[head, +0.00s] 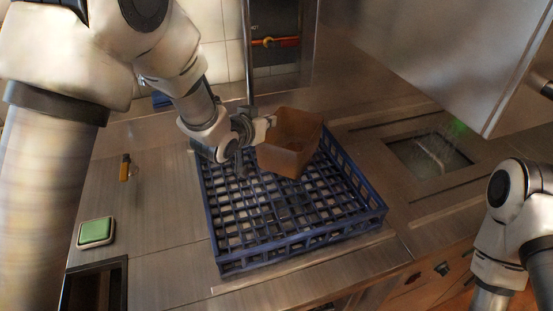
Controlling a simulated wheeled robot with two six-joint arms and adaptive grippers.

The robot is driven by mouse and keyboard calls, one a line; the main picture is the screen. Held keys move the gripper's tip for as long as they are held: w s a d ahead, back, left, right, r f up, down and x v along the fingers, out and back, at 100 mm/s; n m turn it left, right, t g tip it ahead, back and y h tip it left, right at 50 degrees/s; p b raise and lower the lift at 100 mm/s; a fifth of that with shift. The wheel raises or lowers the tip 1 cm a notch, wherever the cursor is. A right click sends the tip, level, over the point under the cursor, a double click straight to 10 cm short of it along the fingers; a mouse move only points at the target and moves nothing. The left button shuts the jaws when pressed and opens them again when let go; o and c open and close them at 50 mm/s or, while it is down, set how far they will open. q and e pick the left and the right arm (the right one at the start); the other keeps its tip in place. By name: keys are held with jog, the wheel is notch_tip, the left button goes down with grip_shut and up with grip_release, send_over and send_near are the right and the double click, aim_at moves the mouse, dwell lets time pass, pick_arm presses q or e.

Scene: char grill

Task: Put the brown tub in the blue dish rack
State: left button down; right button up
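The brown tub (289,145) is an open square container, tilted, over the back right part of the blue dish rack (300,240). My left gripper (266,128) is at the tub's left upper rim and appears shut on that rim. I cannot tell whether the tub's bottom touches the rack's grid floor. The rack is a wide, low lattice crate on the steel counter, and most of its floor is bare. My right arm shows at the right edge, but its gripper is outside the view.
A green sponge-like block (96,231) and a brown-handled tool (125,168) lie on the counter at left. A square dark opening (95,287) is at the front left. A steel hood panel (450,60) hangs at the upper right, above a recessed basin (428,152).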

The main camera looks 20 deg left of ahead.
aim_at(269, 142)
pick_arm(q)
jog(key=f, duration=0.1)
jog(key=s+f, duration=0.1)
jog(key=f, duration=0.1)
jog(key=s+d+f+p, duration=0.1)
jog(key=shift+f, duration=0.3)
jog(key=f, duration=0.3)
jog(key=w+f, duration=0.1)
jog(key=shift+a+f+p, duration=0.25)
jog(key=shift+f+p, duration=0.05)
jog(key=shift+p, duration=0.1)
jog(key=shift+s+d+r, duration=0.1)
jog(key=shift+s, duration=0.15)
jog(key=c, duration=1.3)
grip_release()
jog(key=shift+w, duration=0.1)
jog(key=shift+c, duration=0.2)
jog(key=shift+w+f, duration=0.1)
jog(key=shift+f, duration=0.1)
pick_arm(e)
jog(key=shift+s+r, duration=0.6)
jog(key=shift+r, duration=0.3)
pick_arm(q)
jog(key=shift+r, duration=0.25)
jog(key=b+v, duration=0.2)
jog(key=v, duration=1)
jog(key=shift+b, duration=0.35)
pick_arm(e)
notch_tip(269, 142, down, 2)
jog(key=shift+f, duration=0.2)
